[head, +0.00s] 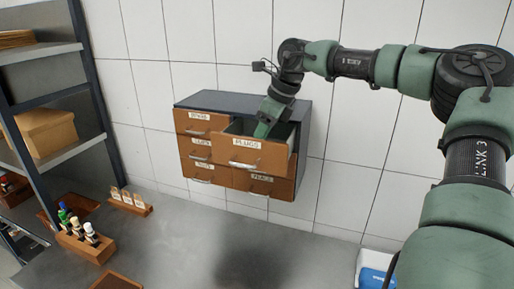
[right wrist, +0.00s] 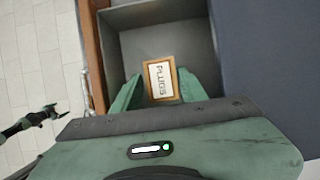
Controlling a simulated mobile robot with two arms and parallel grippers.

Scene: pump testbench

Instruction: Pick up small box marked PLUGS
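The small box marked PLUGS (right wrist: 160,80) has a tan rim and a white label, and lies on the grey floor of an open drawer. The drawer (head: 252,158) has a brown front, also labelled PLUGS, and is pulled out of the cabinet. My right gripper (head: 264,130) reaches down into it from above. In the right wrist view its green fingers are apart, one on each side of the box, with a gap at the left finger. The box is hidden in the head view. What looks like my left gripper (right wrist: 55,110) shows small at the left of the right wrist view.
The cabinet (head: 240,102) has several other brown drawers and stands against a white tiled wall. A grey worktop (head: 190,245) lies in front, mostly clear. A wooden rack (head: 85,246) with small bottles and a shelf (head: 60,155) are at left. A blue-and-white container (head: 372,272) is at lower right.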

